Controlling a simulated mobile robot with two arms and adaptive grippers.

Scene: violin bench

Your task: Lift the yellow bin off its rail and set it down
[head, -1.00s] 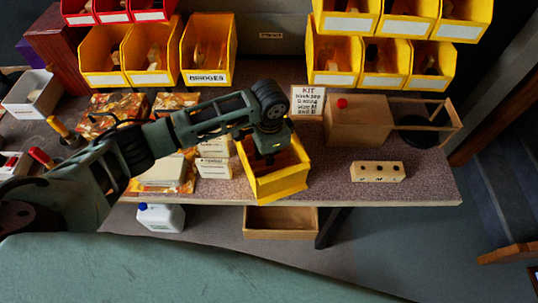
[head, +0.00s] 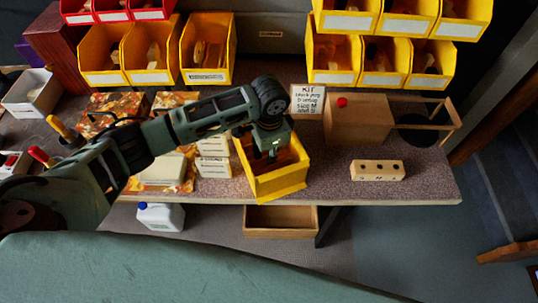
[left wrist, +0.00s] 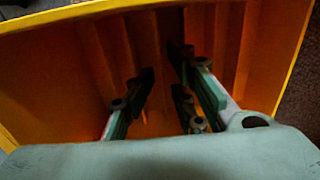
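A yellow bin (head: 277,186) stands on the bench top near its front edge, apart from the wall rail. My left gripper (head: 272,155) is over the bin's open top, its fingers pointing down inside. In the left wrist view the yellow bin (left wrist: 95,15) fills most of the picture. The two fingers of my left gripper (left wrist: 168,92) are apart there, with no bin wall clearly seen between them. The bin's inside is dim and its floor is partly hidden. My right gripper is not in view.
Other yellow bins (head: 207,75) hang along the back wall, with red bins above left. Small white boxes (head: 213,157) stand close left of the bin. A kit card (head: 307,101), a wooden box (head: 357,121) and a block with holes (head: 377,169) are at right.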

